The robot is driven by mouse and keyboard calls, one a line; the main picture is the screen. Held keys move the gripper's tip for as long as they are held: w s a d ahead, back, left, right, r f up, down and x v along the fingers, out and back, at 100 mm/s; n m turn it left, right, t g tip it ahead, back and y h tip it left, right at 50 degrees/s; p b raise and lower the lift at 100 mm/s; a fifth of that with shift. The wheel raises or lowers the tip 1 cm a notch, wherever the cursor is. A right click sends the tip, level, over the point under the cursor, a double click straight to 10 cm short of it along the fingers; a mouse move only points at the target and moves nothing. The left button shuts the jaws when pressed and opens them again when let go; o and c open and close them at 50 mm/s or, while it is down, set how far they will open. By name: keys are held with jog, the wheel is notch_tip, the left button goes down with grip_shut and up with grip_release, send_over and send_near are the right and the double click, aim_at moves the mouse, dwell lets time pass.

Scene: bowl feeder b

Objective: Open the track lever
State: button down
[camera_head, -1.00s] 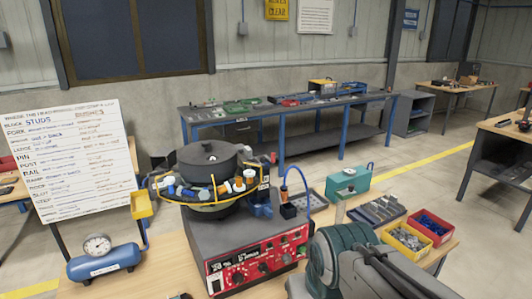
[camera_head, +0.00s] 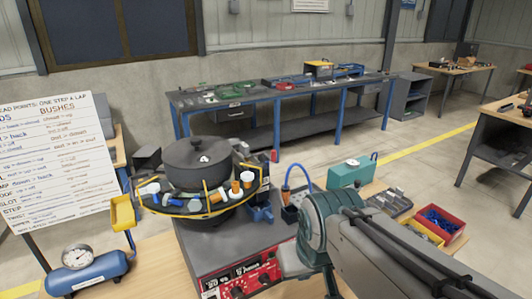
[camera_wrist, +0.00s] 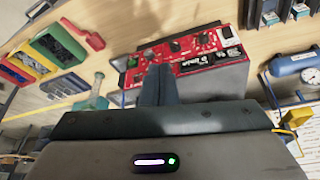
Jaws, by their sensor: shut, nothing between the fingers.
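The bowl feeder (camera_head: 200,158) has a dark lidded bowl ringed by a yellow-edged track that carries several orange, white and blue parts. It stands on a grey base with a red control panel (camera_head: 238,280), which also shows in the wrist view (camera_wrist: 215,42). A blue fitting (camera_head: 262,214) sits at the track's right side; I cannot tell whether it is the track lever. My gripper (camera_wrist: 158,72) is shut and empty, its dark fingers pointing toward the panel in the wrist view. In the head view my arm hides the panel's right part and the gripper is not visible.
A blue air tank with a gauge (camera_head: 85,270) and a yellow tray (camera_head: 122,212) are at left. A teal box (camera_head: 350,172), grey tray (camera_head: 392,202) and red bin (camera_head: 442,222) are at right. A long workbench (camera_head: 280,95) stands behind.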

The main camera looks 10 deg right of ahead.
jog(key=w+a+r+n+t+h+b, duration=0.1)
jog(key=w+r, duration=0.3)
jog(key=w, duration=0.5)
jog(key=w+a+r+n+t+h+b, duration=0.1)
jog(key=w+a+r, duration=0.2)
jog(key=w, duration=0.6)
jog(key=w+a+r+n+b, duration=0.1)
jog(key=w+a+r+n, duration=0.1)
jog(key=w+r, duration=0.4)
jog(key=shift+w+r+t+h, duration=0.2)
jog(key=shift+w, duration=0.85)
jog(key=shift+w+r+t+h, duration=0.15)
jog(key=shift+w+t+h, duration=0.05)
jog(key=shift+w, duration=0.8)
jog(key=shift+d, duration=0.1)
jog(key=p+x, duration=0.2)
jog(key=x, duration=0.7)
jog(key=d, duration=0.1)
jog(key=w+d+p, duration=0.1)
jog(key=d, duration=0.1)
jog(key=shift+w+f+p, duration=0.25)
jog(key=shift+w+p, duration=0.05)
jog(key=shift+w, duration=0.05)
jog(key=shift+w+d+f, duration=0.15)
jog(key=shift+w+d, duration=0.1)
jog(key=shift+d, duration=0.15)
